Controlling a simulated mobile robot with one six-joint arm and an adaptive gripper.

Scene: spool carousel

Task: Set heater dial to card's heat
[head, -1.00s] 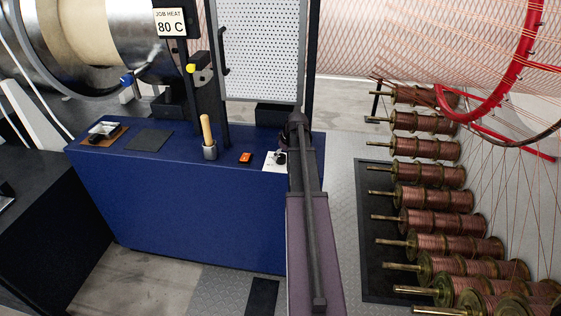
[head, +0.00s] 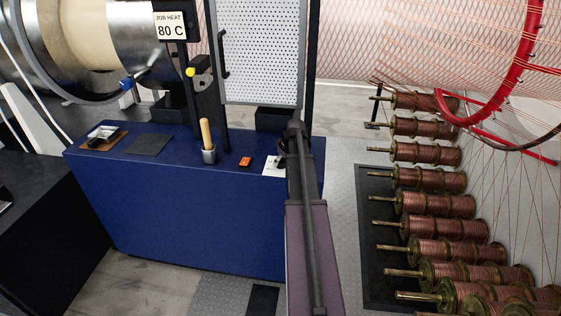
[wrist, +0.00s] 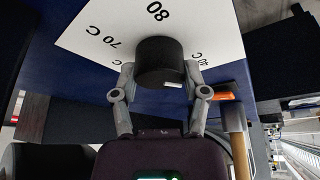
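The job card (head: 170,25) reads "JOB HEAT 80 C" at the upper left of the head view. The heater dial is a black round knob (wrist: 160,52) on a white plate (wrist: 92,32); the plate's edge also shows in the head view (head: 270,168), where my arm covers most of the dial. In the wrist view the plate reads "70 C" at left and "80" at top; a mark at right is partly hidden. A pale mark on the knob points down toward my gripper, away from the 80. My gripper (wrist: 160,70) has a finger on each side of the knob; contact is unclear.
A rack of copper spools (head: 430,180) stands at right. A dark post and perforated panel (head: 260,50) rise behind.

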